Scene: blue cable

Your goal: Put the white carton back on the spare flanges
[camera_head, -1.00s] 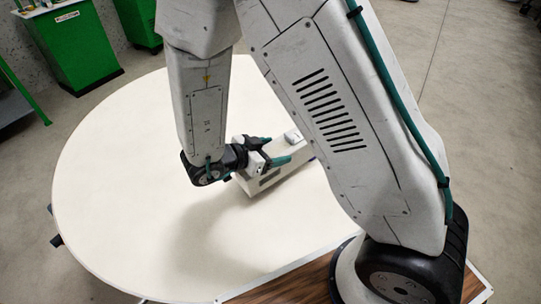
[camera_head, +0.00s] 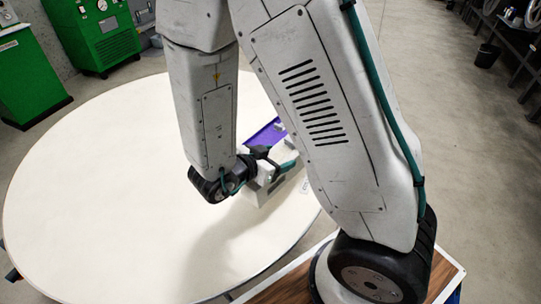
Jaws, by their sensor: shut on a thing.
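My gripper (camera_head: 274,158), with dark and teal fingers, is shut on the white carton (camera_head: 263,190) over the right part of the round table. The carton is a pale box with a grey patch on its side. My arm hides part of it, and I cannot tell whether it touches the table top. A purple surface (camera_head: 264,134) shows just behind the gripper, with a small grey piece at its right end. I cannot make out the spare flanges clearly.
The round cream table (camera_head: 100,190) is bare across its left and front. Green cabinets (camera_head: 95,35) stand behind it at the left. A dark bin (camera_head: 487,55) and a rack stand at the far right. My arm covers the table's right side.

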